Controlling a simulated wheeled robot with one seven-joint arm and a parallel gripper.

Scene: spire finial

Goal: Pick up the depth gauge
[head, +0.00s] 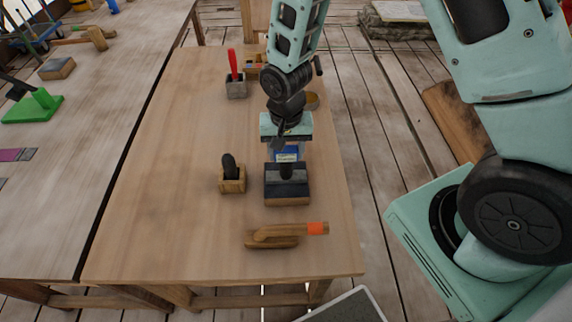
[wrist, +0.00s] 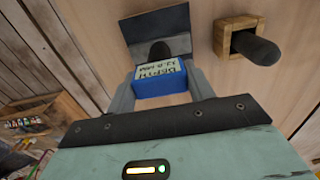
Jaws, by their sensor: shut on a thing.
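The depth gauge shows in the wrist view as a blue block (wrist: 160,88) with a pale label reading "DEPTH". Its blue body (head: 287,156) also shows in the head view, just below my wrist. My gripper (wrist: 160,80) is shut on the blue block, with one grey finger on each side. In the head view my gripper (head: 287,150) points down over a dark-topped wooden block (head: 287,195). A dark rounded post (wrist: 160,50) shows between the blue block and the dark plate. I cannot tell whether the gauge touches the block below.
A wooden holder (head: 232,186) with a black handle stands close to the left. A wooden tool with an orange end (head: 285,235) lies in front. A grey block with a red handle (head: 236,86) stands farther back. The table's left part (head: 165,180) is clear.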

